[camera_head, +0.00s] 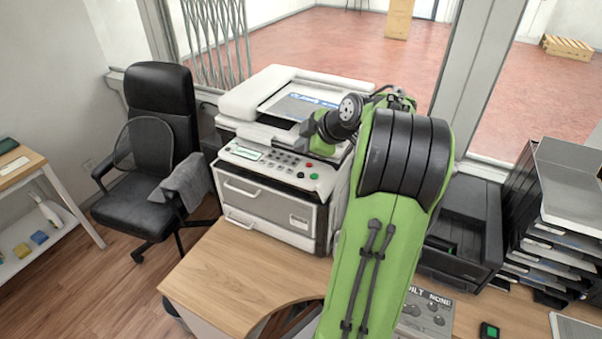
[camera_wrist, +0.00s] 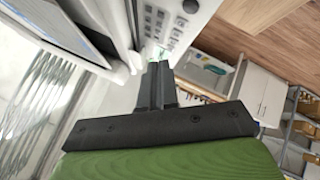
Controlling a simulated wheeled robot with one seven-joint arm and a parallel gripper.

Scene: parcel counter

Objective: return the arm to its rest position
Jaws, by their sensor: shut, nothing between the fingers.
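My green arm rises from the bottom of the head view and bends left at a black elbow, with its wrist over the right part of the copier. My gripper (camera_wrist: 158,82) shows in the wrist view as two dark fingers together, shut with nothing between them. In the head view the fingertips are hard to make out. The white and grey copier (camera_head: 265,204) stands behind the wooden counter top (camera_head: 225,272), a document on its glass. The copier also shows close beside the fingers in the wrist view (camera_wrist: 122,35). I cannot tell if they touch it.
A black office chair (camera_head: 152,145) stands left of the copier. The floor at the left is partly clear.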

